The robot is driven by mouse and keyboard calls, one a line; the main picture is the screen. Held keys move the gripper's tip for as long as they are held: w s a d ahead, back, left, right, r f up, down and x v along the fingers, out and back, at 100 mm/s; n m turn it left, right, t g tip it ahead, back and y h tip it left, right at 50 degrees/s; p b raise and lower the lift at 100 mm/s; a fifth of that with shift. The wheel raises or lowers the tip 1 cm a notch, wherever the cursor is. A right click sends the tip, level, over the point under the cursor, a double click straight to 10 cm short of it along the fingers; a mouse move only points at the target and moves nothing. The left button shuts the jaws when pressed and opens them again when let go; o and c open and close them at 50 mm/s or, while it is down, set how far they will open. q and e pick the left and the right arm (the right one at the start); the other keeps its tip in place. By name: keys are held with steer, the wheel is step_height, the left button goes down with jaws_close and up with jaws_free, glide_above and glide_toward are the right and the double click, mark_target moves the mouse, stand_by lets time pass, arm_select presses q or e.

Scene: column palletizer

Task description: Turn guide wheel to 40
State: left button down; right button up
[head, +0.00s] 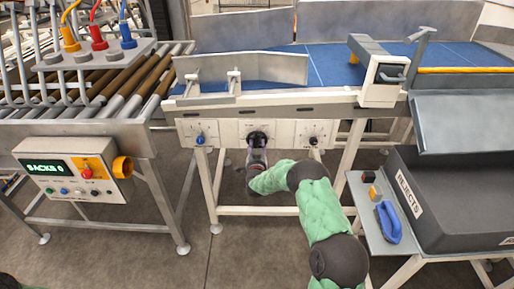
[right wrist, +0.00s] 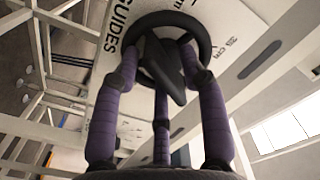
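The guide wheel is a black handwheel (head: 257,138) on the white front panel under the blue conveyor. In the right wrist view its round rim and dark hub (right wrist: 163,62) fill the upper middle, in front of a plate lettered "GUIDES" with a cm scale. Most of the scale and any pointer are hidden. My right gripper (head: 256,150) is at the wheel. Its purple fingers (right wrist: 160,75) reach up to the rim and hub; whether they are closed tight on it I cannot tell. My left gripper is not in view.
A blue knob (head: 200,139) and a black knob (head: 313,140) flank the wheel. A control box (head: 75,172) reading "SACKS 0" hangs at left below a roller conveyor. A grey rejects bin (head: 455,200) and a side shelf (head: 375,222) with a blue item stand right.

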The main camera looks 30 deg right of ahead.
steer(key=shift+s, duration=0.1)
steer(key=v, duration=1.2)
steer(key=shift+a+f, duration=0.1)
steer(key=shift+f, duration=0.05)
steer(key=s+a+f+n+g+y+p, duration=0.1)
steer(key=s+a+f+n+g+y, duration=0.25)
steer(key=a+f, duration=0.45)
steer(key=s+a+f+n+g+y+p, duration=0.1)
steer(key=s+a+f+n+g+y, duration=0.1)
steer(key=s+a+f+y, duration=0.5)
steer(key=s+a+f+n+g+y, duration=0.1)
steer(key=s+a+f+g, duration=0.1)
steer(key=s, duration=0.6)
steer(key=s+a+f+n+g+p, duration=0.1)
steer(key=s+a+f+n+g, duration=0.1)
steer(key=s+a+g, duration=0.2)
steer(key=s+a+f+n+g+y+p, duration=0.1)
steer(key=s+a+f+g, duration=0.1)
steer(key=s+a, duration=0.6)
steer(key=s+g, duration=0.1)
steer(key=s, duration=0.2)
steer(key=shift+s+f+y, duration=0.3)
steer(key=shift+f+y, duration=0.05)
steer(key=shift+d+g, duration=0.1)
steer(key=shift+g, duration=0.15)
